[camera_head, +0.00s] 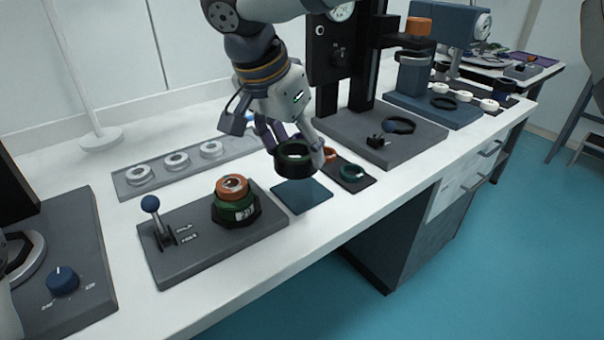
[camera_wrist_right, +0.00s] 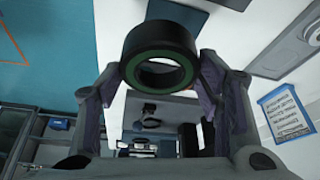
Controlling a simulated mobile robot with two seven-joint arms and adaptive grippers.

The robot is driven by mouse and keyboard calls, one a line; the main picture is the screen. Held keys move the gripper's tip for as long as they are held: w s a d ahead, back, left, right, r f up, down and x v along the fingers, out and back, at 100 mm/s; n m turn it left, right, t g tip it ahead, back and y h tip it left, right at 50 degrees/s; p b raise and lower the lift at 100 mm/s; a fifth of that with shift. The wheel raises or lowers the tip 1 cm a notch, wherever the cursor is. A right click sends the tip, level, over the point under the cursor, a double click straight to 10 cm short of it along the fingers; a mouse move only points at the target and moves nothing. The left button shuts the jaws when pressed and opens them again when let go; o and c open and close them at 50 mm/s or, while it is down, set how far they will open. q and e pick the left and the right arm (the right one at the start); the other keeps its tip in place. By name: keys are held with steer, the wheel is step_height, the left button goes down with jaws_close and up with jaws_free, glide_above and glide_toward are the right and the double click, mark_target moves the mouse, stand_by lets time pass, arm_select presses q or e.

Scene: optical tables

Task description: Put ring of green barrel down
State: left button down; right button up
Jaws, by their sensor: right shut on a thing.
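My right gripper (camera_head: 294,152) is shut on a black ring (camera_head: 295,165) with a green inner band. It holds the ring above the counter, over the far edge of a small dark blue mat (camera_head: 303,197). In the right wrist view the ring (camera_wrist_right: 160,58) sits between the two fingertips (camera_wrist_right: 158,75), and its open bore faces the camera. A green barrel (camera_head: 236,209) with an orange top stands in a black holder on a grey base plate, left of the mat. My left gripper is not in view.
A blue-knobbed lever (camera_head: 151,205) rises from the grey base plate (camera_head: 200,262). A grey strip (camera_head: 125,184) with white rings lies behind. A dark tray (camera_head: 366,181) with orange and green rings lies right of the mat. A black column stand (camera_head: 328,60) rises behind. The mat is bare.

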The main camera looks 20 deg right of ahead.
mark_target(288, 145)
steer(key=w+f, duration=0.1)
steer(key=f, duration=0.1)
steer(key=w+d+f, duration=0.1)
steer(key=f, duration=0.1)
steer(key=w+d+f, duration=0.1)
steer(key=f, duration=0.1)
steer(key=shift+w+b, duration=0.35)
steer(key=shift+f, duration=1.2)
steer(key=shift+f, duration=0.1)
steer(key=o, duration=1.4)
steer(key=v, duration=1.2)
steer(key=shift+w+r, duration=0.1)
steer(key=shift+r, duration=0.1)
